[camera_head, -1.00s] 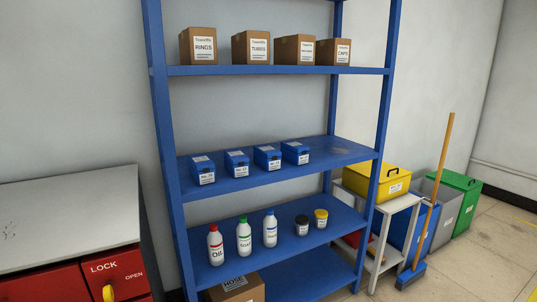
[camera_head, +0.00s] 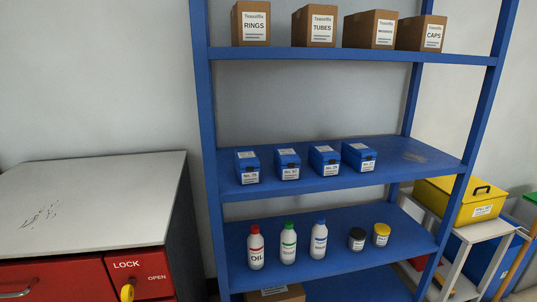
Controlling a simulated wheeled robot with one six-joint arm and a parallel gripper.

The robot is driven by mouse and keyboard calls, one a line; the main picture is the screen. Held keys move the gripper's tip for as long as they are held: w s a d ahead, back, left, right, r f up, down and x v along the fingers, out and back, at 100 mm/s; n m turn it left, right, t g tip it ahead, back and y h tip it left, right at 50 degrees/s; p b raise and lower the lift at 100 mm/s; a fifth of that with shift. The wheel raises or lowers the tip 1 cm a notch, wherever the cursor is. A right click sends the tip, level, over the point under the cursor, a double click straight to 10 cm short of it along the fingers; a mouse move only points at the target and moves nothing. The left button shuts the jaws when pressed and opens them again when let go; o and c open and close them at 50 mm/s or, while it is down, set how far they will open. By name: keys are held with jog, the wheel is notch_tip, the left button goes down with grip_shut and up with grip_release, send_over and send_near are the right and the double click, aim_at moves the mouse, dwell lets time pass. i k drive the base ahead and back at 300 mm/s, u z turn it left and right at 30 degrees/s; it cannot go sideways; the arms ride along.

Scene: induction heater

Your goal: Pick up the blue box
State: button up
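Several small blue boxes with white labels stand in a row on the middle shelf of a blue rack (camera_head: 405,182). The leftmost blue box (camera_head: 247,166) is near the left post. A second blue box (camera_head: 287,164) and a third blue box (camera_head: 324,160) stand to its right. The rightmost blue box (camera_head: 358,156) stands a little further back. The label print is too small to read surely. The frames do not single out one box. My gripper is not in view.
Brown cartons (camera_head: 310,27) line the upper shelf. Bottles (camera_head: 288,242) and two small jars (camera_head: 357,239) stand on the lower shelf. A grey-topped cabinet (camera_head: 110,200) with red drawers is at left. A yellow box (camera_head: 460,199) sits on a white stand at right. The middle shelf's right end is bare.

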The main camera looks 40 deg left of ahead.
aim_at(323, 158)
jog(key=u, duration=1)
jog(key=i, duration=0.8)
jog(key=u, duration=0.75)
